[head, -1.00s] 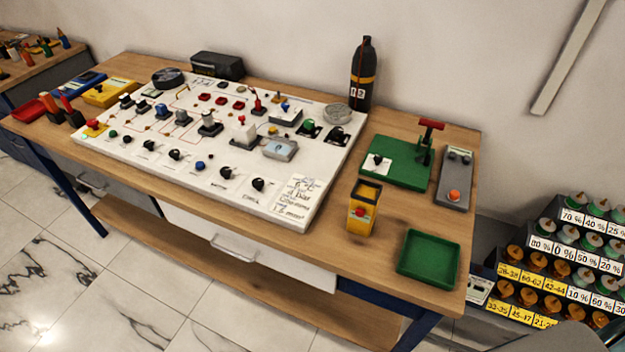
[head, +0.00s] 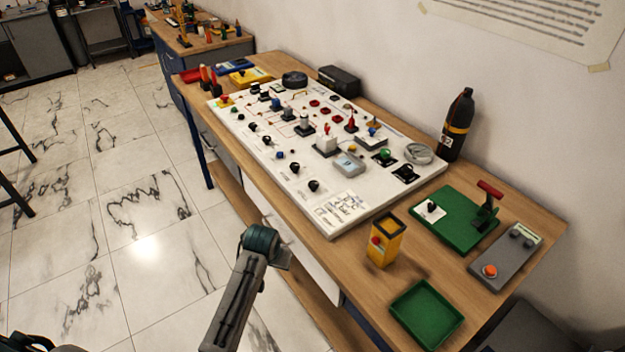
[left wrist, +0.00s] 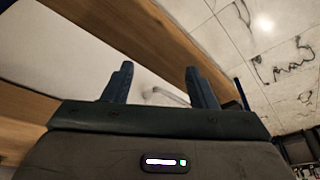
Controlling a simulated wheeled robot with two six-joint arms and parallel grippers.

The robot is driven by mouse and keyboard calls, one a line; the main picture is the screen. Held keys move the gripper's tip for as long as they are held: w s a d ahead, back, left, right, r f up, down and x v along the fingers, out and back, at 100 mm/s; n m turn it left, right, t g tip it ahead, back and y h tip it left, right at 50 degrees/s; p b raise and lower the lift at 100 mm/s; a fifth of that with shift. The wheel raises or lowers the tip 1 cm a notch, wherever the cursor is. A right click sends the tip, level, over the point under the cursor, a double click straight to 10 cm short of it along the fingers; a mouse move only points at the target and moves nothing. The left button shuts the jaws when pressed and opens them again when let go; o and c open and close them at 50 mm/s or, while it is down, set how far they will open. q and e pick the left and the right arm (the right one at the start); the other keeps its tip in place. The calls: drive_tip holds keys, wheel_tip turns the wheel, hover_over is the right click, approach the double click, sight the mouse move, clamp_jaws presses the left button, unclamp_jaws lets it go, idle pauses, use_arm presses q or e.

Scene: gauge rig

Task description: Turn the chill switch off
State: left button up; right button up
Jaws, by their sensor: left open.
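The white control panel (head: 335,215) lies on the wooden bench in the head view, with many knobs, switches and coloured buttons. Its labels are too small to read, so I cannot tell which one is the chill switch. Black rotary knobs (head: 314,186) line its near edge; green (head: 385,155) and black (head: 405,173) switches sit near its right end. My left arm stands in front of the bench, below panel height. My left gripper (left wrist: 158,78) is open and empty in the left wrist view, near the bench's underside and drawer front. My right gripper is out of view.
A yellow box with a red button (head: 384,244), a green tray (head: 427,314), a green board with a red-handled lever (head: 459,219), a grey box with an orange button (head: 505,258) and a dark bottle (head: 457,125) stand right of the panel.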

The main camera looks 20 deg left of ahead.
use_arm(q)
drive_tip(key=w+r, duration=0.3)
drive_tip(key=w+d+r, duration=0.1)
drive_tip(key=w+r, duration=0.3)
drive_tip(key=w+d+r, duration=0.1)
drive_tip(key=w+r, duration=0.2)
drive_tip(key=r, duration=0.1)
drive_tip(key=shift+w+d+r, duration=0.15)
drive_tip(key=shift+w+r, duration=0.05)
drive_tip(key=shift+w, duration=0.15)
approach(313, 183)
drive_tip(key=s+r, duration=0.2)
drive_tip(key=shift+n+t, duration=0.3)
drive_tip(key=p+x, duration=0.1)
drive_tip(key=x, duration=0.3)
drive_tip(key=p+x, duration=0.2)
drive_tip(key=x, duration=0.3)
drive_tip(key=shift+w+f, duration=0.2)
drive_tip(key=shift+w, duration=0.15)
drive_tip(key=shift+w+f, duration=0.2)
drive_tip(key=shift+f, duration=0.35)
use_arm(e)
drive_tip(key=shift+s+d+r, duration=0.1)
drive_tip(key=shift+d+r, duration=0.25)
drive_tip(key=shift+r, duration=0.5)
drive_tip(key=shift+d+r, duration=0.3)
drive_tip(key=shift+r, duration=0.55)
